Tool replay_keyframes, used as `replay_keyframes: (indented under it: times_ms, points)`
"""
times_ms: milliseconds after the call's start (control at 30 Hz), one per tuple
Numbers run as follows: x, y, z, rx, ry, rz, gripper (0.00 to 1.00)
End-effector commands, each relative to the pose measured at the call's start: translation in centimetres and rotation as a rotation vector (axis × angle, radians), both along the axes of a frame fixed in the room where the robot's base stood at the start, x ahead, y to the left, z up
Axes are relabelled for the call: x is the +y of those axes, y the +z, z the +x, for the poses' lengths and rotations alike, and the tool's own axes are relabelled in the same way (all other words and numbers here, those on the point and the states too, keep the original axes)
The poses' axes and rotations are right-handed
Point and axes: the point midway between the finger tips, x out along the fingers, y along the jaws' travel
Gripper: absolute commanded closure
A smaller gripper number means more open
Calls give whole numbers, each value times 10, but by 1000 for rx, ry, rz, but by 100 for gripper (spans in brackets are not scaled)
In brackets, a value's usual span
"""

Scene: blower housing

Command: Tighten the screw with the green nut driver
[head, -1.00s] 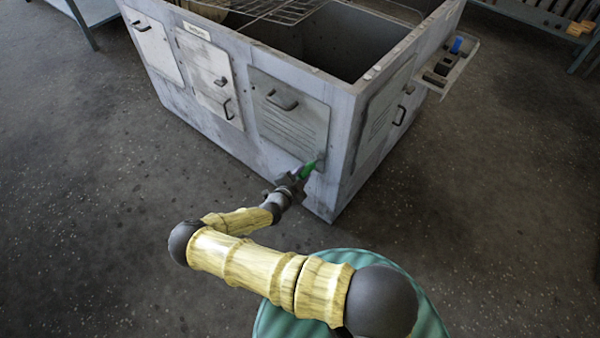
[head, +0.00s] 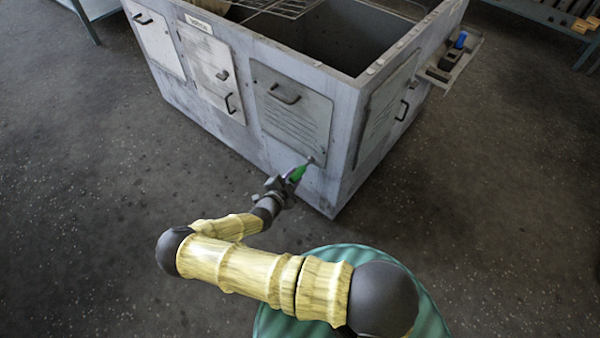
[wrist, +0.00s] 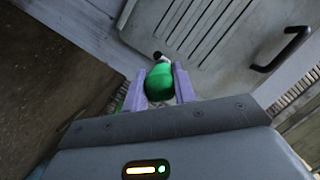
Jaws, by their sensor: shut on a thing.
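The green nut driver (head: 297,173) is held in my gripper (head: 289,182), its shaft pointing up and right to the lower right corner of the louvred panel (head: 290,112) on the grey housing. In the wrist view the green handle (wrist: 160,83) sits between the two pale purple fingers of my gripper (wrist: 160,88), which are shut on it. The driver's dark tip (wrist: 158,56) shows just beyond the handle, close to the panel. The screw itself is too small or hidden to make out, and I cannot tell whether the tip touches it.
The panel has a dark handle (head: 284,96). The housing's open top has a wire rack (head: 285,8). A side shelf (head: 455,62) at right holds a blue-topped item (head: 460,41) and dark pieces. Open speckled floor (head: 480,220) surrounds the housing.

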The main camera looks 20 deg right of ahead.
Motion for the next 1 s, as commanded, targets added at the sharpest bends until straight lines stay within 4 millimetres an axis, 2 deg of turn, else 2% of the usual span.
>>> replay_keyframes:
  times_ms: [33,700,1000]
  points:
    - [7,-9,-9,16,18,-15,100]
    - [59,-5,-44,8,14,-11,100]
    - [64,-4,-49,8,13,-12,100]
